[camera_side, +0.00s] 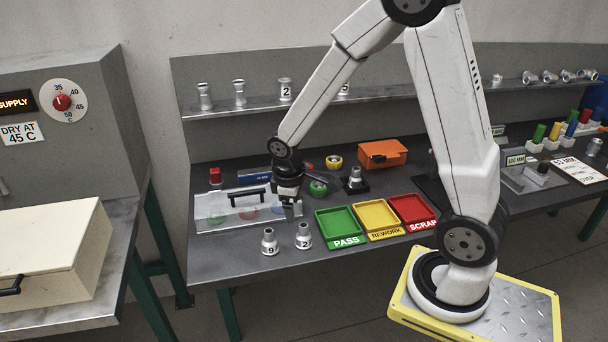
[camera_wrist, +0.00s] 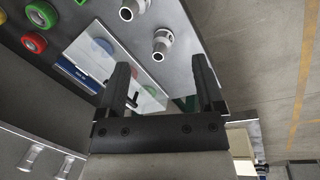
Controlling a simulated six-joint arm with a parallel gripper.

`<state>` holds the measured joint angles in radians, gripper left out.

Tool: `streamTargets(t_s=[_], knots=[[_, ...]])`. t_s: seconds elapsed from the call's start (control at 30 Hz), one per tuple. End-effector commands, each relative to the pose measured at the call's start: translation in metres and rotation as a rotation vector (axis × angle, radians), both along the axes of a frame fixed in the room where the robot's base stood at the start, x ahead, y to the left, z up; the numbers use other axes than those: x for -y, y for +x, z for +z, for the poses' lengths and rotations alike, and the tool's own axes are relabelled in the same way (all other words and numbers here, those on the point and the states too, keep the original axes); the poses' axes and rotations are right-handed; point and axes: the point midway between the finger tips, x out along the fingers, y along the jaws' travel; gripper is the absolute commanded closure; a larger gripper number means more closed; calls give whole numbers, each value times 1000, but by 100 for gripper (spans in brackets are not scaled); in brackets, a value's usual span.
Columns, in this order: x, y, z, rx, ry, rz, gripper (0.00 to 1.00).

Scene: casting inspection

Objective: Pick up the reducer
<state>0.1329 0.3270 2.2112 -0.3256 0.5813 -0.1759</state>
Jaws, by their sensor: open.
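Two grey metal reducers stand upright at the bench's front edge in the side view, one marked 9 (camera_side: 270,242) and one marked 2 (camera_side: 303,236). Both also show at the top of the wrist view, one at the edge (camera_wrist: 133,8) and one nearer the right finger (camera_wrist: 162,42). My gripper (camera_side: 291,207) is open and empty, above the right part of the clear-lidded case (camera_side: 215,226), behind the two reducers. In the wrist view my gripper's fingers (camera_wrist: 160,82) are spread apart, with no reducer between them. A further reducer (camera_side: 355,175) stands on a black base farther back.
The green PASS (camera_side: 340,226), yellow REWORK (camera_side: 378,218) and red SCRAP (camera_side: 412,209) trays are empty, right of the reducers. An orange box (camera_side: 382,154) and coloured rings (camera_side: 319,187) lie behind. More fittings stand on the back shelf (camera_side: 255,104).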

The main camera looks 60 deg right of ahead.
Motion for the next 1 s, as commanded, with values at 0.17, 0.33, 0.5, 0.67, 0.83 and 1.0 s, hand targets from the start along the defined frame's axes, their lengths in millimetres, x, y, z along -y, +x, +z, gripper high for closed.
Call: streamTargets(t_s=[0.17, 0.33, 0.5, 0.67, 0.83, 1.0], knots=[[46, 23, -16, -119, -93, 104, 14], [92, 39, -32, -239, -182, 200, 14], [141, 50, -49, -368, -269, 285, 14], [188, 56, -65, -497, -347, 356, 14], [238, 57, -82, -641, -425, 418, 14], [284, 52, -98, -792, -497, 469, 14]])
